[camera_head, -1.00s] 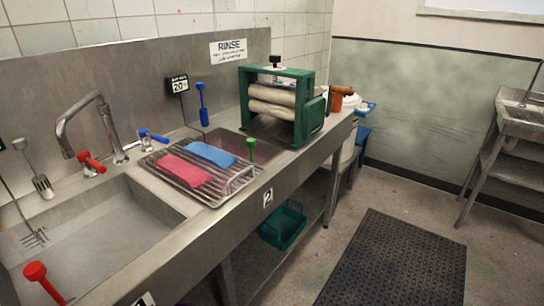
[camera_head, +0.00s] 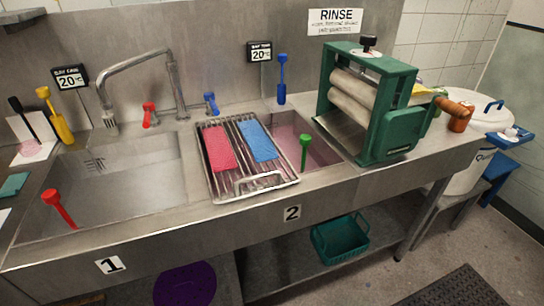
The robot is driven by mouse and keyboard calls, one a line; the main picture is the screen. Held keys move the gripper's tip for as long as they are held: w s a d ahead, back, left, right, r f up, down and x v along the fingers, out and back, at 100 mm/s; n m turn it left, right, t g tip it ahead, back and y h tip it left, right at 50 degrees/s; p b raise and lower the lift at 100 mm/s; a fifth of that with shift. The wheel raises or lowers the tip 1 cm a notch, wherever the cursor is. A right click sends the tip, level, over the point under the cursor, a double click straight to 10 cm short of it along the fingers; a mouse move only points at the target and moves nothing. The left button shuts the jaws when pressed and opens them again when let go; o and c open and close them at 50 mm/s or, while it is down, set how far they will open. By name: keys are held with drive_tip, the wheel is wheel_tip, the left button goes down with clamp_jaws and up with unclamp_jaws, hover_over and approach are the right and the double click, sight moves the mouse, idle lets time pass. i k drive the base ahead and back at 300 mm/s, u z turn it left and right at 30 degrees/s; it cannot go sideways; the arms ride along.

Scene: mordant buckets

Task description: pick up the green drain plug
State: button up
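The green drain plug (camera_head: 304,150) stands upright in the right-hand basin (camera_head: 292,137), just right of the wire rack and left of the green wringer. It has a flat round top and a thin stem; its lower end is not clearly visible. A red plug of similar shape (camera_head: 59,208) leans in the left-hand basin (camera_head: 130,172). My gripper is not in view.
A wire rack (camera_head: 264,183) with a pink cloth and a blue cloth partly covers the right basin. The green wringer (camera_head: 396,125) stands right of it. Taps (camera_head: 149,115) stand behind. A teal crate (camera_head: 340,240) sits on the lower shelf.

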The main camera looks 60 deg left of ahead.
sight(305, 139)
drive_tip(key=u, duration=0.9)
drive_tip(key=i, duration=0.85)
drive_tip(key=u, duration=1.3)
drive_tip(key=i, duration=0.2)
